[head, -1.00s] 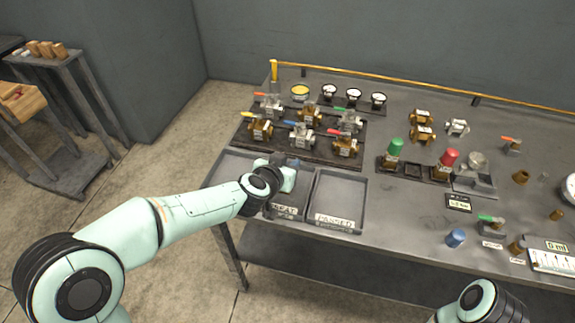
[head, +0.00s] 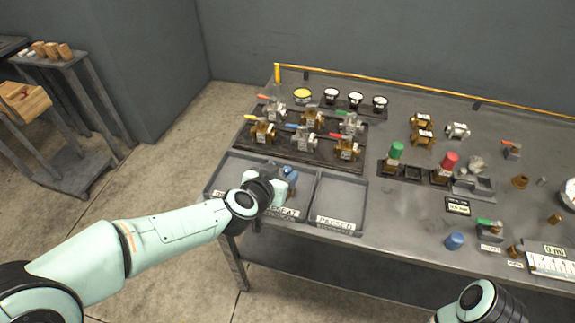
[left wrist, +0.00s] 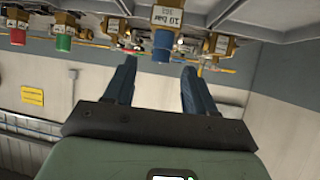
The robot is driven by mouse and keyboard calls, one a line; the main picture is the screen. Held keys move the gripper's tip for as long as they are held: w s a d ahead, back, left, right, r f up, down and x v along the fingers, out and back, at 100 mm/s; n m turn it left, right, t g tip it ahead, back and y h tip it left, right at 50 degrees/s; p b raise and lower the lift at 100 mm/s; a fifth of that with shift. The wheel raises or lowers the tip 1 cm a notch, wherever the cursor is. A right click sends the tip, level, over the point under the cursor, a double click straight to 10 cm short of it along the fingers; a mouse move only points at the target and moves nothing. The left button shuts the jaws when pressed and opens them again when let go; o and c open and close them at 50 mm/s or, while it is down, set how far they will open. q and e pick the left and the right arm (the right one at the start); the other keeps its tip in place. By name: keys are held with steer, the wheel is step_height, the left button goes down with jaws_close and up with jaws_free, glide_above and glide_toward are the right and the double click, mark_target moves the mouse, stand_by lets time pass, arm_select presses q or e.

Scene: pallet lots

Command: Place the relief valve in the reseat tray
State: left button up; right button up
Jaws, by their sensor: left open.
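The relief valve, with a blue cap (head: 291,172) and a brass body tagged "10 bar" (left wrist: 167,16), stands at the reseat tray (head: 303,197), the middle tray at the table's front left. The arm hides much of that tray and most of the valve in the head view. My left gripper (head: 279,180) is beside the valve. In the left wrist view its two dark blue fingers (left wrist: 158,72) are spread apart. The blue cap shows between and just past the fingertips, with no finger visibly touching it. My right arm shows at the lower right, its gripper out of frame.
The "PASSED" tray (head: 340,200) is empty on the right. A dark board with several lever valves (head: 305,138) lies behind the trays. Green-capped (head: 396,151) and red-capped valves (head: 449,161) stand in a rack. A blue cylinder (head: 455,240) stands near the front edge.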

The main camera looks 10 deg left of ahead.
arm_select(q)
steer(key=p+v, duration=0.1)
steer(key=v, duration=0.4)
steer(key=shift+s+r+p, duration=0.15)
steer(key=shift+s+p, duration=0.15)
steer(key=shift+s, duration=0.05)
